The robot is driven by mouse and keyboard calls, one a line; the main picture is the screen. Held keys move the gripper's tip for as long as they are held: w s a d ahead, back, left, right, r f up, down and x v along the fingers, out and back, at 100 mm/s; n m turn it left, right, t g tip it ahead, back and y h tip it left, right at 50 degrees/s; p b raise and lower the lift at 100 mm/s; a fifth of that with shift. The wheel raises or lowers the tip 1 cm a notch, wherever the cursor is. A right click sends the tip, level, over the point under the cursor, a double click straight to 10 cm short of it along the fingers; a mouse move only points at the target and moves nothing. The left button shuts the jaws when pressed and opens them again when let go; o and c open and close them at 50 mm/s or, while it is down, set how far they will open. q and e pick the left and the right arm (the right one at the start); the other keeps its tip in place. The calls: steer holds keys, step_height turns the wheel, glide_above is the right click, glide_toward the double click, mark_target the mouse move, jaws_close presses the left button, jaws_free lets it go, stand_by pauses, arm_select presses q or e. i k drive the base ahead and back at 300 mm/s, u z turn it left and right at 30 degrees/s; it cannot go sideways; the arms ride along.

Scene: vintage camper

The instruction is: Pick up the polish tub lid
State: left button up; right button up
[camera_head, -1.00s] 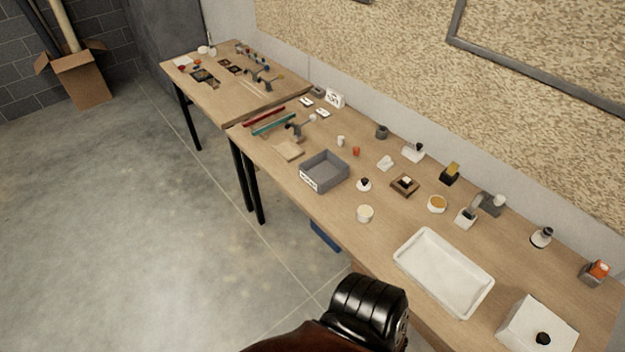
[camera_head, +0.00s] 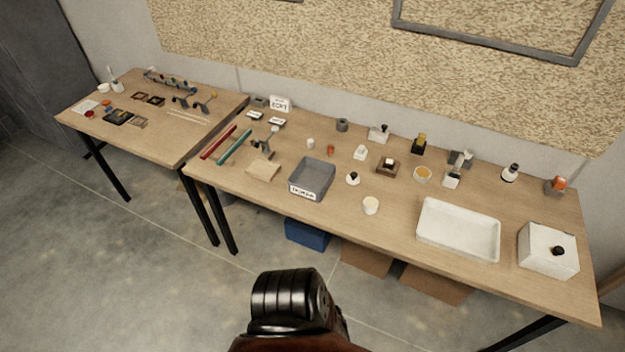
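A small round cream piece (camera_head: 371,205) lies nearer the front edge, left of the white tray. It may be the lid or another small pot; I cannot tell at this size. Neither of my grippers shows in the head view, so their state is hidden.
A white tray (camera_head: 425,242) and a white box with a black knob (camera_head: 535,262) fill the right front. A grey labelled bin (camera_head: 326,184) stands left of centre. Small bottles and blocks line the back. A second table (camera_head: 185,137) adjoins at left. Floor in front is open.

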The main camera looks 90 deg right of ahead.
mark_target(353, 178)
steer(key=i, duration=0.95)
steer(key=z, duration=2.25)
